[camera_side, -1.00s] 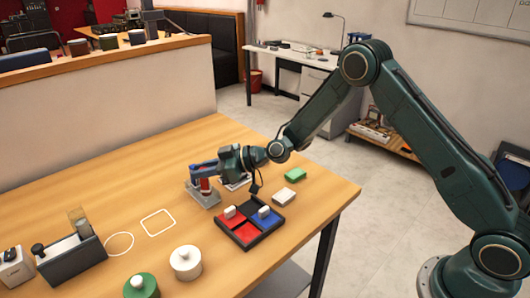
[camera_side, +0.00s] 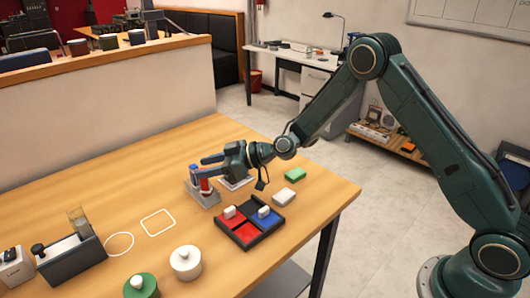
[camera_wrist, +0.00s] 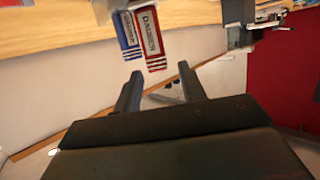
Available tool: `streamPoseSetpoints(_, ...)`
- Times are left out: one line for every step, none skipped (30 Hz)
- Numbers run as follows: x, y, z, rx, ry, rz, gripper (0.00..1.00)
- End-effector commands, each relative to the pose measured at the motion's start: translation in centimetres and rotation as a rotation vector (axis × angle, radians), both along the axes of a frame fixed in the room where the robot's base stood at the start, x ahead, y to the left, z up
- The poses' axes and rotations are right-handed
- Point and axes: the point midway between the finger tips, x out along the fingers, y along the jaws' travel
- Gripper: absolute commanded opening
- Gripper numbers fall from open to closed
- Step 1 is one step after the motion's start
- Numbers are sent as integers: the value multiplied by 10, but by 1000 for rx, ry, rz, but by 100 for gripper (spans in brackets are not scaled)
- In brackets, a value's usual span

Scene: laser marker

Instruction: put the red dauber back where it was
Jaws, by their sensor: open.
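The red dauber (camera_side: 205,186) stands in the small grey holder (camera_side: 209,201), beside the blue dauber (camera_side: 194,174). In the wrist view the red dauber (camera_wrist: 151,38) and the blue dauber (camera_wrist: 128,34) hang side by side from the top, the picture being turned over. My gripper (camera_side: 202,166) is open and empty, just above and beside the daubers. Its two fingers also show in the wrist view (camera_wrist: 160,80), apart from each other, with no dauber between them. The dauber's lower end is hidden in the holder.
A black tray (camera_side: 246,246) with red and blue squares and white-handled pieces lies in front.

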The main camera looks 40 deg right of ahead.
Motion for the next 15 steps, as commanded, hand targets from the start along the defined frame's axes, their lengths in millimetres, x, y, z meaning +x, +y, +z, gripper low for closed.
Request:
streamPoseSetpoints(-4, -6, 2, 0, 0, -2, 41)
streamPoseSetpoints(-7, -9, 4, 1, 1, -3, 41)
streamPoseSetpoints(-11, -12, 6, 0, 0, -3, 41)
streamPoseSetpoints(-15, -16, 7, 0, 0, -2, 41)
streamPoseSetpoints(-18, -20, 8, 0, 1, -3, 41)
streamPoseSetpoints(-22, -24, 10, -1, 1, -3, 41)
streamPoseSetpoints(-26, -27, 12, 1, 1, -2, 41)
streamPoseSetpoints(-29, -31, 13, 1, 1, -3, 41)
streamPoseSetpoints(-34, -35, 15, -1, 1, -3, 41)
streamPoseSetpoints(-37, -39, 17, 1, 1, -4, 41)
streamPoseSetpoints(-41, -42, 18, 0, 0, -4, 41)
streamPoseSetpoints(-45, -46, 20, -1, 1, -3, 41)
streamPoseSetpoints(-48, -49, 21, 0, 2, -2, 41)
streamPoseSetpoints(-51, -52, 23, 0, 0, -3, 41)
streamPoseSetpoints(-55, -56, 24, 1, -1, -3, 41)
